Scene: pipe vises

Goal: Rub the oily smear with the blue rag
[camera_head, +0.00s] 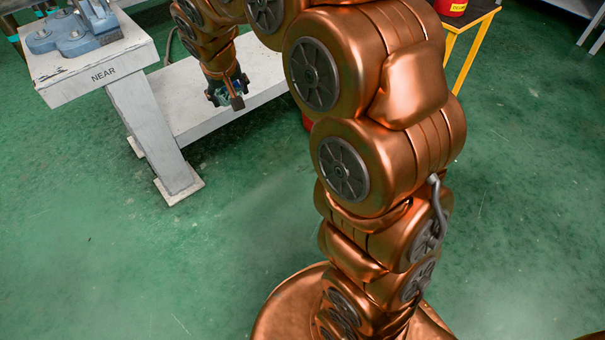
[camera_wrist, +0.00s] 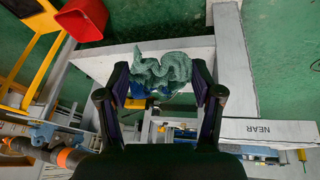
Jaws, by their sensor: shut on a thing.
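My gripper (camera_head: 226,94) hangs beside the white bench labelled NEAR, in front of its lower white shelf in the head view. The rag bulges out beyond the fingertips. In the head view only a small bluish bit shows between the fingers. I cannot make out the oily smear in either view.
A blue-grey vise (camera_head: 72,38) sits on the NEAR bench (camera_head: 105,75). A red container (camera_head: 450,6) stands on a yellow-legged stand (camera_head: 476,45) at the upper right; a red bin (camera_wrist: 82,18) also shows in the wrist view. The green floor is largely clear.

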